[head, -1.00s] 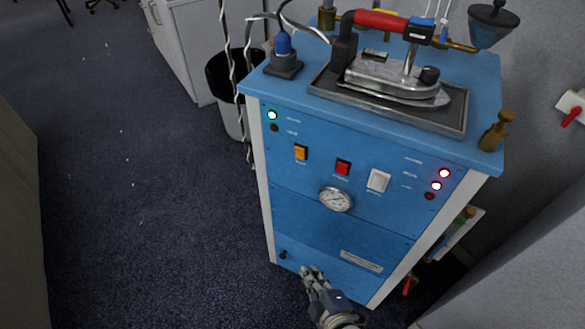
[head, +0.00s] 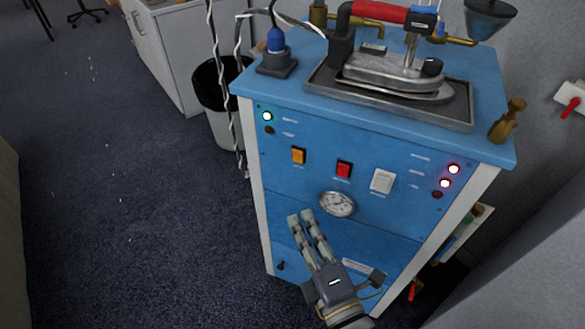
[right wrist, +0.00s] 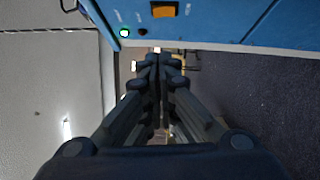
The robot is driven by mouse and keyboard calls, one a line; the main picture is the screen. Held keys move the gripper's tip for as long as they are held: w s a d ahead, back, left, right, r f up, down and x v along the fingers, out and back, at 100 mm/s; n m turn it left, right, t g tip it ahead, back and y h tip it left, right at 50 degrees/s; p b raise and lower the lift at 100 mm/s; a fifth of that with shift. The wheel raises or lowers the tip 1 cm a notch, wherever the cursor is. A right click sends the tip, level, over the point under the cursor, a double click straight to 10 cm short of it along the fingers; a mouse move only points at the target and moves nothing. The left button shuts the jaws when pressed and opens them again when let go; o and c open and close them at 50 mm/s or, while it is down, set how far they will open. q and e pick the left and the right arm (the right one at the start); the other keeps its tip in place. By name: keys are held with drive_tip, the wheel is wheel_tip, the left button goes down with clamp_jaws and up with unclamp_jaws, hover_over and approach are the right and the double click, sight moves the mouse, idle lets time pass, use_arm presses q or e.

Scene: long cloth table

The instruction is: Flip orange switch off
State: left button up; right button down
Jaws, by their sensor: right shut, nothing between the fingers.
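The orange switch (head: 298,156) is on the upper left of the blue machine's front panel (head: 310,180). It also shows at the top of the right wrist view (right wrist: 165,9). My right gripper (head: 301,218) is in front of the panel, below the orange switch and left of the gauge, with its fingers pointing up. Its fingers are shut and empty, and they are apart from the switch. In the right wrist view the closed fingers (right wrist: 160,58) point toward the panel's edge. My left gripper is not in view.
A red switch (head: 344,170) and a white switch (head: 382,181) sit right of the orange one. A gauge (head: 337,204) is below them. A green lamp (head: 267,116) glows at the left. An iron (head: 397,76) rests on top. A bin (head: 222,100) stands behind left.

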drive_tip(key=shift+w, duration=0.1)
approach(297, 157)
drive_tip(key=w+a+r, duration=0.1)
drive_tip(key=w+a, duration=0.3)
drive_tip(key=a, duration=0.1)
drive_tip(key=shift+w+d+r+p, duration=0.1)
drive_tip(key=shift+w+d+p, duration=0.2)
drive_tip(key=shift+w, duration=0.35)
drive_tip(key=shift+a, duration=0.1)
drive_tip(key=p, duration=0.3)
drive_tip(key=shift+w+r+m+g, duration=0.25)
drive_tip(key=shift+m+g, duration=0.05)
